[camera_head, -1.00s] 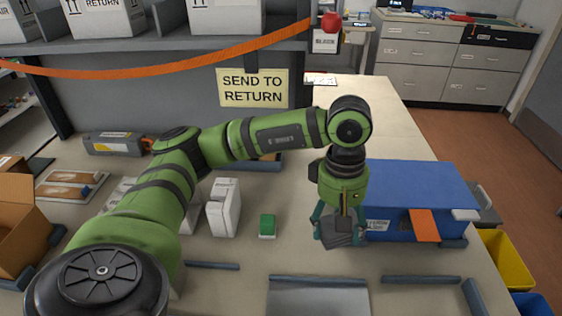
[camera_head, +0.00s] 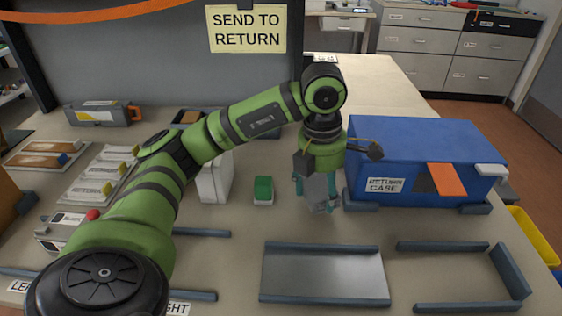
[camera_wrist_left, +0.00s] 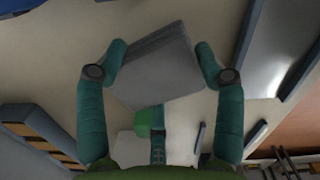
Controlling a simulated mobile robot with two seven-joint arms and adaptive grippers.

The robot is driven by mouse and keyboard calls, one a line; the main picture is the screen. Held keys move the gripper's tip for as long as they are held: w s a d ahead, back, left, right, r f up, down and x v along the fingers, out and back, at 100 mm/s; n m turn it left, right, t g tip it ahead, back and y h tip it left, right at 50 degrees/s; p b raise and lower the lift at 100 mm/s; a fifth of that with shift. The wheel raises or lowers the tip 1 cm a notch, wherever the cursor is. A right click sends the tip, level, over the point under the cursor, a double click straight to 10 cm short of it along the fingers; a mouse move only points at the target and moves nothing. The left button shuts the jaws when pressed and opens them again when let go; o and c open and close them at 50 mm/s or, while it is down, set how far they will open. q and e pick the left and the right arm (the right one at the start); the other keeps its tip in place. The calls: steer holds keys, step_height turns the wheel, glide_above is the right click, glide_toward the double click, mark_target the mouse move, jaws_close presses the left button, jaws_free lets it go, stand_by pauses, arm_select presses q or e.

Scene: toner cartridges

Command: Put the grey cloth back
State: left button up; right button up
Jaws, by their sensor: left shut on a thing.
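The grey cloth (camera_head: 318,190) is a folded grey pad. My left gripper (camera_head: 316,200) is shut on it and holds it upright-looking just left of the blue return case (camera_head: 420,150). In the left wrist view the grey cloth (camera_wrist_left: 160,65) sits between the two teal fingers of my left gripper (camera_wrist_left: 160,55). In the head view the fingers partly cover it. I cannot tell how far above the table it hangs. My right gripper is not in view.
A small green block (camera_head: 263,190) and a white box (camera_head: 214,180) stand left of the gripper. A metal tray with blue rails (camera_head: 325,272) lies in front, with an angled blue rail frame (camera_head: 505,270) at right. Table space between the gripper and the tray is bare.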

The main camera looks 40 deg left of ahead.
arm_select(q)
steer(key=p, duration=0.2)
glide_above(282, 166)
steer(key=shift+s, duration=0.15)
steer(key=shift+f, duration=1.75)
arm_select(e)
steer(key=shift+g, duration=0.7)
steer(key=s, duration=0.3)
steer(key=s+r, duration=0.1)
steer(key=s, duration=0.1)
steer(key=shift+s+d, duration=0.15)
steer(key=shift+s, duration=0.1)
arm_select(q)
steer(key=shift+f, duration=0.1)
steer(key=o, duration=1.1)
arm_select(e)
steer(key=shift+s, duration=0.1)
